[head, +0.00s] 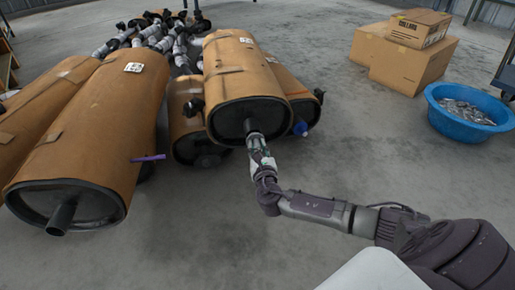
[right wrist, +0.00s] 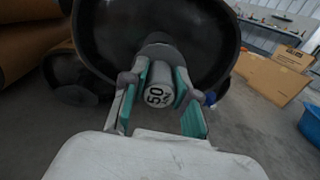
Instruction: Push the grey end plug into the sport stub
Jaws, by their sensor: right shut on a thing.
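The grey end plug (right wrist: 158,92), a short cylinder with a round label reading "50", sits between the teal-padded fingers of my right gripper (right wrist: 160,84). It is in line with the dark stub (right wrist: 158,52) on the black end face of a muffler. How deep the plug sits in the stub cannot be told. My left gripper is not in view.
A large brown muffler (head: 108,115) with an open stub (head: 61,216) lies at left, with a purple piece (head: 148,158) beside it. Another muffler (head: 187,125) lies under the middle one. Cardboard boxes (head: 400,62) and a blue tub (head: 455,123) stand right. The front floor is clear.

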